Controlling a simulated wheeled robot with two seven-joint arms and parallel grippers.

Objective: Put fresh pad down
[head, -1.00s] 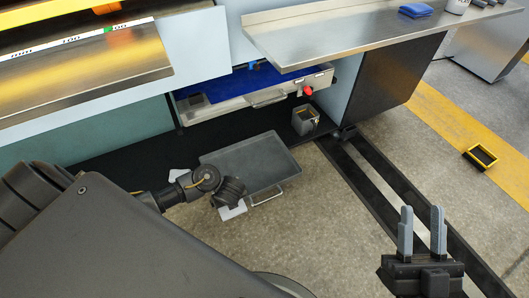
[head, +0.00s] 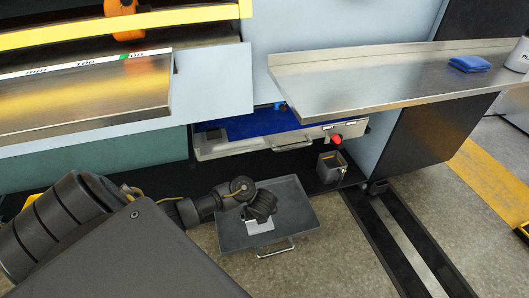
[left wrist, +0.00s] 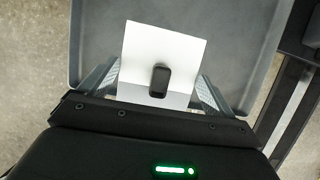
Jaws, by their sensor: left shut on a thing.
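My left gripper (head: 260,212) reaches over a grey shallow tray (head: 298,207) with a wire handle. It is shut on a white square plate (head: 259,226), which lies over the tray in both views. In the left wrist view the plate (left wrist: 180,52) sits between the two grey fingers and has a dark rounded knob (left wrist: 159,80) on it. Whether the plate touches the tray floor I cannot tell. A blue folded pad (head: 468,63) lies on the steel shelf. My right gripper is out of view.
An open drawer (head: 283,146) with a blue bed and a red knob (head: 336,139) is behind the tray. A small grey bin (head: 331,167) stands right of it. The steel shelf (head: 370,80) juts out above. Black floor rails (head: 398,240) run at the right.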

